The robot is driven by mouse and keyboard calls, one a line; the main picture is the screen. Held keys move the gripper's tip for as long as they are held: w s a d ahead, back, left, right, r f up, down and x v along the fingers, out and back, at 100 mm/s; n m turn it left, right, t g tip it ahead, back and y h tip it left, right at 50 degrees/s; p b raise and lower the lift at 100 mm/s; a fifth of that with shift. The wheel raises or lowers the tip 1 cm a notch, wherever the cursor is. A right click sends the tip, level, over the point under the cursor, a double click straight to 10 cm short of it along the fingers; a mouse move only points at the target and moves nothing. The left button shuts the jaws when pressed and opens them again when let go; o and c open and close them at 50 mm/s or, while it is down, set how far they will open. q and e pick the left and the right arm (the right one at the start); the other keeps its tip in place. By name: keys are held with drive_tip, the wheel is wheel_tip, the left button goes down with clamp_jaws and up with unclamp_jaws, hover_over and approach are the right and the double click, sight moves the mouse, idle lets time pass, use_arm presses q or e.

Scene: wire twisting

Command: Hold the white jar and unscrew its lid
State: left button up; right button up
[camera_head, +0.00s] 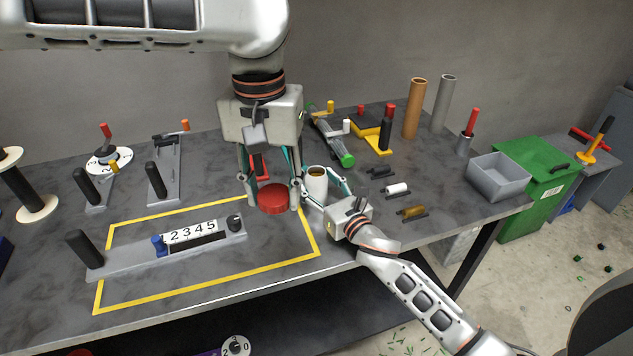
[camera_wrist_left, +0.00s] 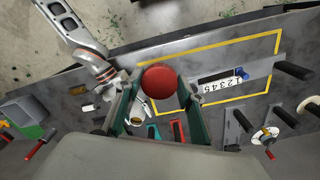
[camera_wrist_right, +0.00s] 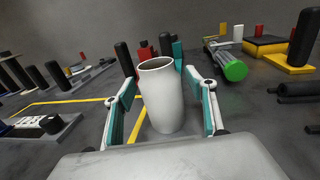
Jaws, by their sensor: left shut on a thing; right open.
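The white jar (camera_head: 316,185) stands uncovered on the table, its open mouth facing up. In the right wrist view the jar (camera_wrist_right: 162,98) is between the two fingers of my right gripper (camera_wrist_right: 160,105), which is open with gaps at both sides. The red lid (camera_head: 273,198) is off the jar, to its left in the head view. My left gripper (camera_head: 270,190) points down and is shut on the lid. The lid (camera_wrist_left: 159,80) also shows between its fingers in the left wrist view. I cannot tell exactly how high the lid is held.
A yellow outline (camera_head: 200,291) marks the table's front, with a number-dial fixture (camera_head: 190,238) inside it. Behind the jar lies a tool with a green end (camera_head: 347,160). A grey bin (camera_head: 499,178) stands at the right. Small cylinders on stands (camera_head: 398,189) lie right of the jar.

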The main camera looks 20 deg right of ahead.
use_arm(q)
drive_tip(key=shift+f+b, duration=0.3)
drive_tip(key=shift+f, duration=0.1)
use_arm(e)
drive_tip(key=v, duration=1.1)
drive_tip(key=shift+s+d+f, duration=0.1)
drive_tip(key=shift+s, duration=0.2)
drive_tip(key=shift+s, duration=0.1)
